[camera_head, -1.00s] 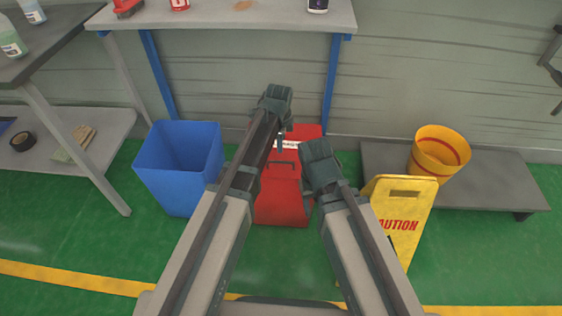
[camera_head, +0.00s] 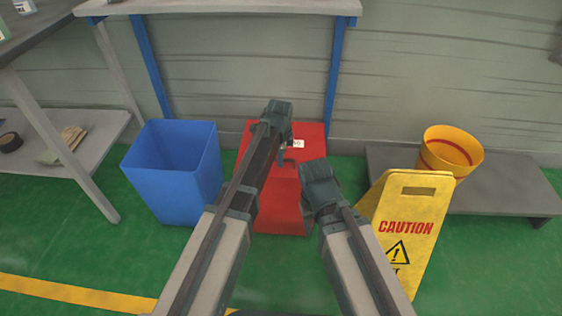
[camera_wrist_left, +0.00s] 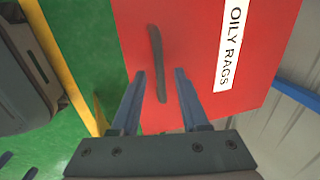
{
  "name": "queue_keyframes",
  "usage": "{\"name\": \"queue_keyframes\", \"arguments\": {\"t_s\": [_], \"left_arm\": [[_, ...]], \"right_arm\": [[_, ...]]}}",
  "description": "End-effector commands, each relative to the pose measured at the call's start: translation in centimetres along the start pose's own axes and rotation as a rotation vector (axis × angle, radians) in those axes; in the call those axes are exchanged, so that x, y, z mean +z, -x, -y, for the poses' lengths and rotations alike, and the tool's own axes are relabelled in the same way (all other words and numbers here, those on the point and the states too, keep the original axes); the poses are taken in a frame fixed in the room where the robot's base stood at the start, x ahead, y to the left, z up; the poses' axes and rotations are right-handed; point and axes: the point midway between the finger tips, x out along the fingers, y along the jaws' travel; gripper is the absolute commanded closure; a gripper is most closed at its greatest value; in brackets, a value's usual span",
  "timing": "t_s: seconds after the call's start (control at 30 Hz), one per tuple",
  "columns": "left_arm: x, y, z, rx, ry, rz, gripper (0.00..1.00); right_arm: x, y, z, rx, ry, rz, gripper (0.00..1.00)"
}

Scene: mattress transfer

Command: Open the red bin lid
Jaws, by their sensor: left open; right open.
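The red bin (camera_head: 282,214) stands on the floor between my arms in the head view. Its red lid (camera_head: 315,133) looks shut. In the left wrist view, the lid (camera_wrist_left: 190,40) carries a white "OILY RAGS" label (camera_wrist_left: 231,42) and a dark bar handle (camera_wrist_left: 157,62). My left gripper (camera_head: 284,158) is over the lid. In the left wrist view, its open fingers (camera_wrist_left: 160,73) lie on either side of the handle; contact cannot be told. My right gripper (camera_head: 320,187) is beside the bin's right side, its fingertips hidden from the head camera.
A blue open bin (camera_head: 172,172) stands close on the left. A yellow caution sign (camera_head: 408,230) stands close to my right arm. A yellow bucket (camera_head: 450,150) sits on a low grey platform (camera_head: 500,190). A bench (camera_head: 230,7) is behind the red bin.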

Motion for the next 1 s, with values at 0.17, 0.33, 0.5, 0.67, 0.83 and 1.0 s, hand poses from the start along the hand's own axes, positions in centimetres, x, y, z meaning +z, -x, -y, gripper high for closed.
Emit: {"name": "queue_keyframes", "arguments": {"t_s": [0.17,0.33,0.5,0.67,0.83,1.0], "left_arm": [[0.01,-0.02,0.02,0.000,0.000,0.000,0.55],[0.00,-0.02,0.01,0.000,0.000,0.000,0.71],[0.00,-0.02,0.01,0.000,0.000,0.000,1.00],[0.00,-0.02,0.01,0.000,0.000,0.000,1.00],[-0.01,-0.03,0.01,0.000,0.000,0.000,1.00],[-0.01,-0.03,0.01,0.000,0.000,0.000,1.00]], "right_arm": [[0.00,-0.02,0.01,0.000,0.000,0.000,0.50],[0.00,-0.02,0.01,0.000,0.000,0.000,0.50],[0.00,-0.02,0.01,0.000,0.000,0.000,0.50],[0.00,-0.02,0.01,0.000,0.000,0.000,0.50],[0.00,-0.02,0.01,0.000,0.000,0.000,0.50],[0.00,-0.03,0.01,0.000,0.000,0.000,0.50]]}}
